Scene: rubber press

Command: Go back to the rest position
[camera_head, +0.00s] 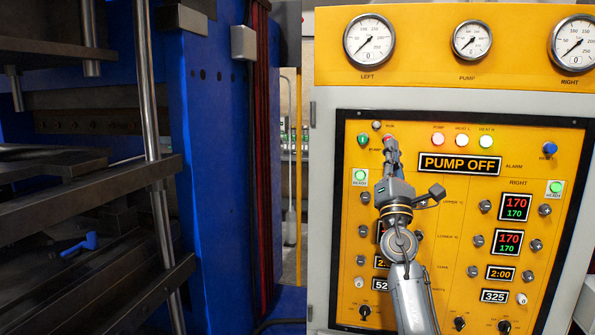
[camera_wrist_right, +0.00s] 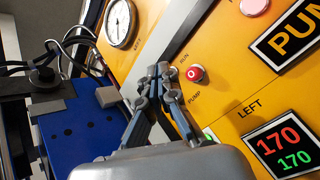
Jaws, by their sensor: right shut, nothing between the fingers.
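My right gripper (camera_head: 391,145) is in front of the yellow control panel (camera_head: 460,220), at its upper left. Its fingertips overlap a red button in the head view. In the right wrist view my right gripper (camera_wrist_right: 163,72) is shut and empty, and the red button (camera_wrist_right: 195,73) marked "0" is just right of the fingertips. I cannot tell whether they touch. The display (camera_head: 459,163) reads "PUMP OFF". My right arm hides part of the left column of displays and knobs. My left gripper is not in view.
The blue press frame (camera_head: 215,180) with dark plates (camera_head: 80,205) and steel rods stands at the left. A blue handle (camera_head: 80,244) lies between the plates. Three gauges, one being the pump gauge (camera_head: 472,41), sit above the panel. A narrow gap separates press and cabinet.

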